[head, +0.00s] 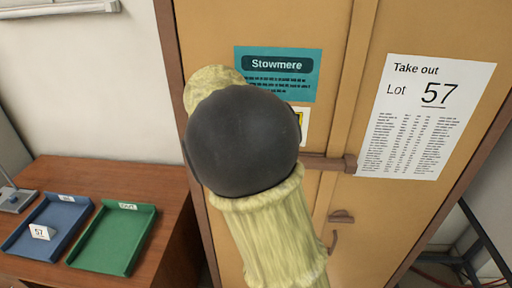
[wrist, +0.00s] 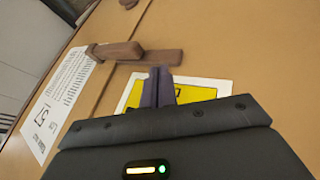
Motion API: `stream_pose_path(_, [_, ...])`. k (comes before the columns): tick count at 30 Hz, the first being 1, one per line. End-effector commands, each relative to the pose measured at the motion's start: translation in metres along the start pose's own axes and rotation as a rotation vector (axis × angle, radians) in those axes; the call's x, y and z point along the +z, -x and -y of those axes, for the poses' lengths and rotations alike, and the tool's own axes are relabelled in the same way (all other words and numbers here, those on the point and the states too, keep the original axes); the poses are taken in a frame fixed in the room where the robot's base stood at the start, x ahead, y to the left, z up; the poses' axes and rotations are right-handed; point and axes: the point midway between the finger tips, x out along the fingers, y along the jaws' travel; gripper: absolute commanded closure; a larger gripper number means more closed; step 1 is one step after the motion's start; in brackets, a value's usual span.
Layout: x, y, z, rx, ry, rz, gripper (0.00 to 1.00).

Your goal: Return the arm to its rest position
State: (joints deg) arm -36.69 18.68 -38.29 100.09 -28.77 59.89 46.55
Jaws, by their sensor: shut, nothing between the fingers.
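My gripper shows in the wrist view (wrist: 158,82), with its dark fingers together and nothing between them. It is in front of a tan cabinet (wrist: 210,40), near a yellow label with a white border (wrist: 198,92) and a brown handle bar (wrist: 140,54). I cannot tell whether the fingers touch the cabinet. In the head view my arm, with a dark round joint and a pale yellow sleeve, rises in front of the cabinet (head: 205,20). It hides my gripper and part of the cabinet doors there.
The cabinet doors look closed. They carry a teal Stowmere sign (head: 277,88) and a "Take out Lot 57" sheet (head: 424,118). At left, a brown table (head: 85,172) holds a blue tray (head: 68,212) with a "57" card (head: 42,232), and an empty green tray (head: 112,238).

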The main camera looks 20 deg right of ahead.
Motion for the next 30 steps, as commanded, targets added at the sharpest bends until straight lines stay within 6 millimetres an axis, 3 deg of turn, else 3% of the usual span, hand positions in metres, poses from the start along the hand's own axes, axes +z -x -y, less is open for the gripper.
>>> stream_pose_path(14, [0.002,0.009,0.004,-0.004,0.009,-0.004,1.0])
stream_pose_path(20, [0.013,-0.002,0.005,-0.039,0.04,0.026,1.0])
stream_pose_path(23, [0.036,-0.02,0.009,-0.11,0.104,0.075,1.0])
stream_pose_path(30, [0.126,-0.055,0.021,-0.385,0.299,0.166,1.0])
